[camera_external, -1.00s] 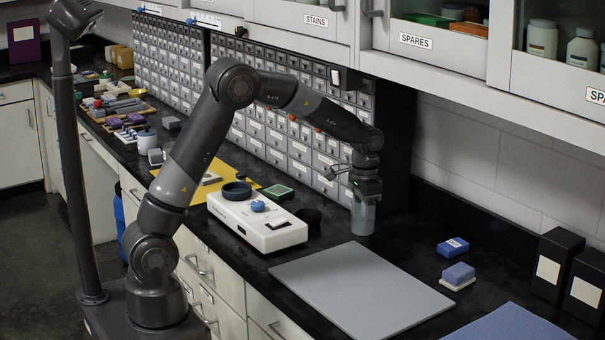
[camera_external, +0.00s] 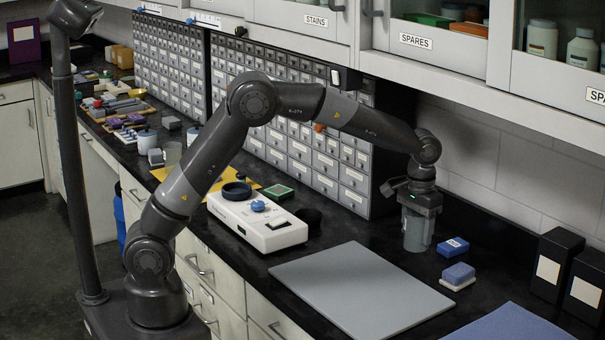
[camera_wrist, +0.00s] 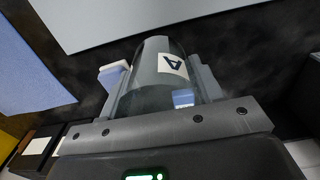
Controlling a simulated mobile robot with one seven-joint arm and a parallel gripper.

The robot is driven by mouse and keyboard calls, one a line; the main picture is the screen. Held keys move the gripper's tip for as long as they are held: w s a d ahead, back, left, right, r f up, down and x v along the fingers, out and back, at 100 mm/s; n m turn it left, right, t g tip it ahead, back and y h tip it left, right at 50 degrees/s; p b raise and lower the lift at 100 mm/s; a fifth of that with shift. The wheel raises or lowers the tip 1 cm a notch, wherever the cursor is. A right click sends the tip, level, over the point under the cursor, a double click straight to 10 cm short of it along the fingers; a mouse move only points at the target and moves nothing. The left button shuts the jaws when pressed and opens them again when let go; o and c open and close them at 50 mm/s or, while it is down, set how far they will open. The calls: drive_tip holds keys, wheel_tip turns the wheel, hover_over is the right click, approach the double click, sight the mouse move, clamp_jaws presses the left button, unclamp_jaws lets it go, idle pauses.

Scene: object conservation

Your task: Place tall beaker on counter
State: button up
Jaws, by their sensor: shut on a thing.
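The tall beaker (camera_external: 414,236) is a clear grey cylinder, upright at the back of the black counter (camera_external: 385,232). My gripper (camera_external: 418,208) is shut around its upper part, pointing down. In the wrist view the beaker (camera_wrist: 152,62) stands between the two fingers of my gripper (camera_wrist: 163,88), with a white label marked "A" on its side. The beaker's base is at or just above the counter; I cannot tell whether it touches.
A grey mat (camera_external: 360,290) lies in front of the beaker. Two blue blocks (camera_external: 453,247) (camera_external: 458,272) lie just right of it. Black boxes (camera_external: 556,263) stand farther right. A white stirrer device (camera_external: 257,222) is to the left. Drawers and the wall stand behind.

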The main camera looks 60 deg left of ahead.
drive_tip(key=w+a+f, duration=0.1)
drive_tip(key=w+a, duration=0.1)
drive_tip(key=w+a+f, duration=0.1)
drive_tip(key=w+f, duration=0.1)
drive_tip(key=shift+w+a+f, duration=0.25)
drive_tip(key=shift+a+f, duration=0.05)
drive_tip(key=shift+a, duration=0.1)
drive_tip(key=shift+f, duration=1.95)
drive_tip(key=shift+f, duration=0.15)
drive_tip(key=o, duration=1)
drive_tip(key=shift+c, duration=0.2)
wheel_tip(320, 180, up, 12)
drive_tip(key=shift+r, duration=0.2)
